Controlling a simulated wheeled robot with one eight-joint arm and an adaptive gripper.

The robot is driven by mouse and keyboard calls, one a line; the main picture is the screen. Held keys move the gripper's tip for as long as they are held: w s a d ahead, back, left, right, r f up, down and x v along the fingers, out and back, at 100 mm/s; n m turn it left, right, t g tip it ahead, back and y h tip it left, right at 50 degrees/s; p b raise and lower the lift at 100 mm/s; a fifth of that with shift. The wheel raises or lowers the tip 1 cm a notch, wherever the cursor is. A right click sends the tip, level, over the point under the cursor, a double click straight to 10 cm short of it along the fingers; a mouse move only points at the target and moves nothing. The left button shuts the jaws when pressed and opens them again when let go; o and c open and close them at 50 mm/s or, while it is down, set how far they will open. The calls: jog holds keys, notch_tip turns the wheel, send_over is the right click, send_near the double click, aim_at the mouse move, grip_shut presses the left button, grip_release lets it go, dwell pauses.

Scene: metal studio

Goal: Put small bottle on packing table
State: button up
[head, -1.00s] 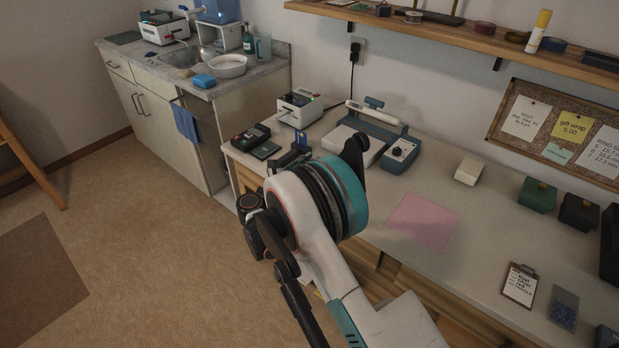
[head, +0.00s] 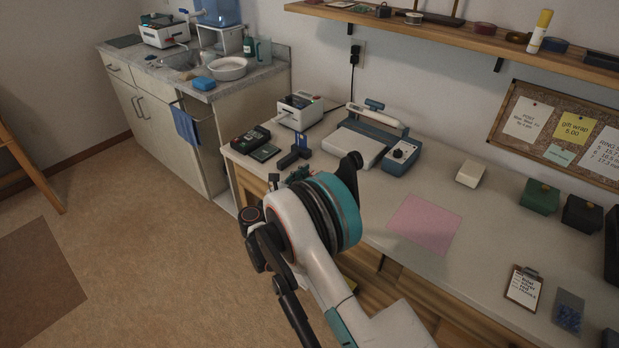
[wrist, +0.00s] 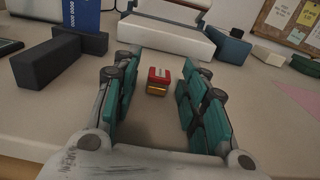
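The small bottle (wrist: 158,81), a squat amber thing with a red top and a pale label, stands on the pale tabletop (wrist: 238,98) in the wrist view. My gripper (wrist: 159,76) is open, with its teal-padded fingers to the left and right of the bottle. Gaps show on both sides, and neither finger seems to touch it. I cannot tell whether the bottle is fully between the fingertips or just beyond them. In the head view my arm hides the bottle and most of the gripper over the left part of the long table (head: 474,228).
A dark block stand (wrist: 58,60) holding a blue card is left of the gripper. A white and blue sealer-like machine (head: 362,142) stands behind. A pink sheet (head: 424,224) lies on the table to the right, with bare tabletop around it.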

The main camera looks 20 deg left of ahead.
jog(key=shift+r, duration=0.1)
jog(key=shift+s+a+r, duration=0.1)
jog(key=shift+s, duration=0.15)
jog(key=p+v, duration=0.4)
jog(key=v, duration=0.7)
jog(key=shift+s, duration=0.2)
